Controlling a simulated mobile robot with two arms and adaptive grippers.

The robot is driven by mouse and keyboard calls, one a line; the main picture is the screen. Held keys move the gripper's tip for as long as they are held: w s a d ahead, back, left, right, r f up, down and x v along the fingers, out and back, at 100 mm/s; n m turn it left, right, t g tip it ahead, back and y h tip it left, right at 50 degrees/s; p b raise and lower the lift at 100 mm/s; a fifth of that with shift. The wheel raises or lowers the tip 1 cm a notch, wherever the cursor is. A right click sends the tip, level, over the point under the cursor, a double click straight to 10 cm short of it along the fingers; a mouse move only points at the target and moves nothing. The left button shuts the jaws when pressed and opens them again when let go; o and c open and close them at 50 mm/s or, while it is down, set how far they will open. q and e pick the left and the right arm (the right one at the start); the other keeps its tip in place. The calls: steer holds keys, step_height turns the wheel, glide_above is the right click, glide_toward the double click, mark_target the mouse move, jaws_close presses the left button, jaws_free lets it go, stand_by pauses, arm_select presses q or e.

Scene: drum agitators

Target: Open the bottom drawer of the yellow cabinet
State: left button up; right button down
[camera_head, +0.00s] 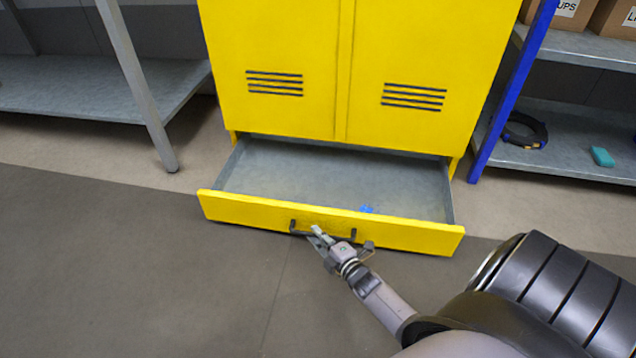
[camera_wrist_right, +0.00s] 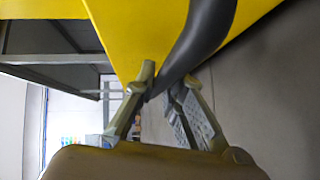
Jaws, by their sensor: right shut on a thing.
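The yellow cabinet (camera_head: 280,50) stands upright ahead of me, with two vented doors that are closed. Its bottom drawer (camera_head: 225,207) is pulled well out, and its grey inside shows. A small blue thing (camera_head: 366,209) lies in the drawer near the front panel. A dark handle (camera_head: 353,234) sits on the drawer's front. My right gripper (camera_head: 318,235) is at the left part of the handle and shut on it. In the right wrist view the handle (camera_wrist_right: 205,35) runs between the two fingers (camera_wrist_right: 160,90). My left gripper is not in view.
A grey shelf (camera_head: 80,88) stands on the left, with a metal post near the cabinet. On the right is a shelf with a blue post (camera_head: 510,90), holding a dark coil (camera_head: 525,130), a teal block (camera_head: 602,157) and boxes (camera_head: 570,12). The floor (camera_head: 130,270) in front is clear.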

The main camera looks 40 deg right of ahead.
stand_by(0.3)
steer(key=c, duration=1.9)
jaws_free()
steer(key=shift+c, duration=0.2)
steer(key=shift+o, duration=1.4)
